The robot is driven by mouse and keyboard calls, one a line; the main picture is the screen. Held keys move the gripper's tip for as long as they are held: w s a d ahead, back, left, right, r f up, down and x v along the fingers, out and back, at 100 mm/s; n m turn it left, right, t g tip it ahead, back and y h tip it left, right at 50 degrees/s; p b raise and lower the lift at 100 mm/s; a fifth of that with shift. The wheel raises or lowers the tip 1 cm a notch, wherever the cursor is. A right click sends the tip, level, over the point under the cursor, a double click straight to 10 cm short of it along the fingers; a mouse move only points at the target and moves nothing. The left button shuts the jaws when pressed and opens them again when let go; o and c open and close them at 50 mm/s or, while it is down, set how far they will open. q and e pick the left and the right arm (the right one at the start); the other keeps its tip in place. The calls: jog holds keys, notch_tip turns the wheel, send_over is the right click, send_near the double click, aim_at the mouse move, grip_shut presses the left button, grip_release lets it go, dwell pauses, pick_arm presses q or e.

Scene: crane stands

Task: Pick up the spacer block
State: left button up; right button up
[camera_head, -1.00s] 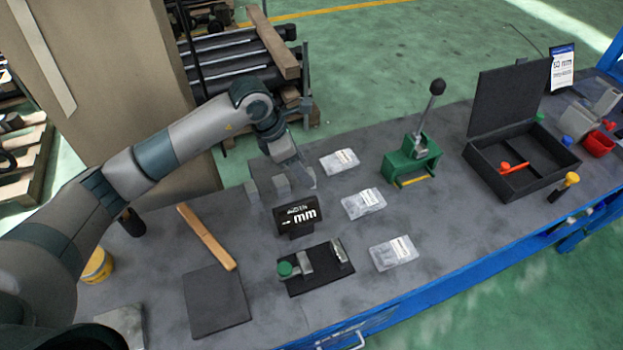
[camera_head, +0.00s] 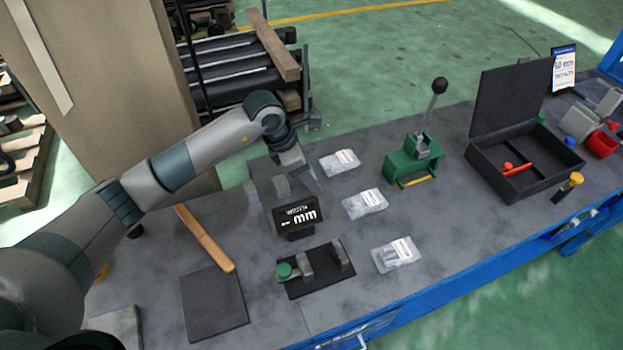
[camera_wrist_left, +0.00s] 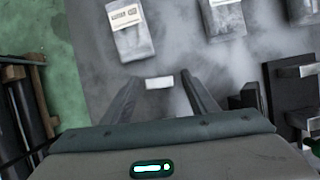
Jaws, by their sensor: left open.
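In the left wrist view a small pale block (camera_wrist_left: 160,83), which looks like the spacer block, lies on the grey table between the two fingers of my left gripper (camera_wrist_left: 160,77). The fingers are apart, with a visible gap on both sides of the block. In the head view my left gripper (camera_head: 309,183) points down at the table behind the small black display (camera_head: 297,216). The pale block is not clearly seen there; the gripper seems to hide it. My right gripper is not in view.
Bags of parts (camera_head: 339,163) (camera_head: 364,203) (camera_head: 397,254) lie to the right of the gripper. A green lever press (camera_head: 412,165) and an open black case (camera_head: 521,180) stand farther right. A black fixture plate (camera_head: 316,279) lies in front of the display.

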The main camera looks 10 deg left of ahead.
aim_at(313, 174)
pick_arm(q)
jog(key=c, duration=1.2)
jog(key=shift+o, duration=0.2)
jog(key=shift+r, duration=0.15)
jog(key=shift+r+p, duration=0.3)
jog(key=shift+r, duration=0.25)
jog(key=r, duration=0.1)
jog(key=d+r+p, duration=0.1)
jog(key=r, duration=0.1)
jog(key=shift+r, duration=0.25)
jog(key=s+d+r+p, duration=0.1)
jog(key=s+d+r, duration=0.1)
jog(key=d+r, duration=0.4)
jog(key=d, duration=0.4)
jog(key=shift+d+p, duration=0.25)
jog(key=shift+p, duration=0.05)
jog(key=shift+s, duration=0.1)
